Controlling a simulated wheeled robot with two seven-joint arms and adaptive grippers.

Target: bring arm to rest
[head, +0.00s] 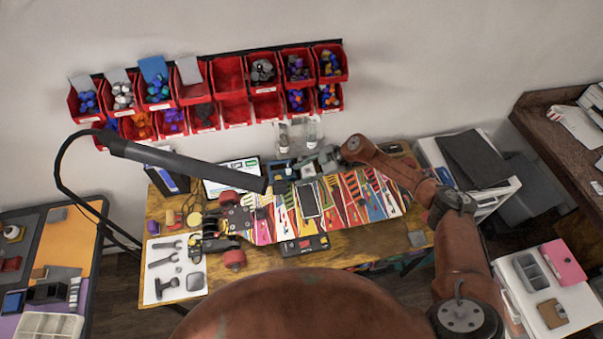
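My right arm comes in from the right, rises to an elbow and bends left over the back of the wooden workbench (330,255). My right gripper (318,163) seems to be the small grey part just left of the rust-coloured wrist, above the back edge of the board. Its fingers are too small to tell open from shut. A dark flat rectangular thing (308,200) lies on the deck. My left arm and gripper are not in view.
A black lamp arm (190,160) reaches over the bench from the left. A white mat with tools (175,268) lies front left. Red bins (228,75) hang on the wall behind. A white cabinet (490,195) stands right of the bench, close to my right arm.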

